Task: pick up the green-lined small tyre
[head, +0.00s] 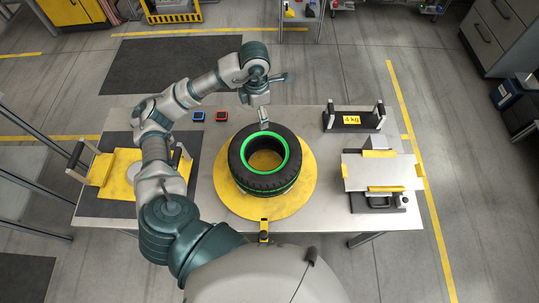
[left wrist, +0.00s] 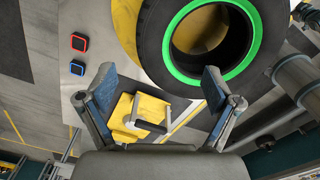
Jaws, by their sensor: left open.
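The small tyre (head: 265,160) with a green lining lies flat on a yellow round plate (head: 302,195) in the middle of the table in the head view. In the left wrist view the tyre (left wrist: 152,45) fills the top right, with its green ring and hollow centre showing. My left gripper (head: 264,118) is at the tyre's far edge in the head view. It is open and empty between its fingers (left wrist: 160,92) in the left wrist view. The right finger overlaps the tyre's rim in that view; I cannot tell whether it touches. My right gripper is not seen.
Blue (head: 198,117) and red (head: 222,117) small blocks lie on the table left of the tyre. A black handled weight marked 4 kg (head: 352,120) and a grey and yellow fixture (head: 382,172) stand at the right. A yellow handled piece (head: 101,168) lies at the left.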

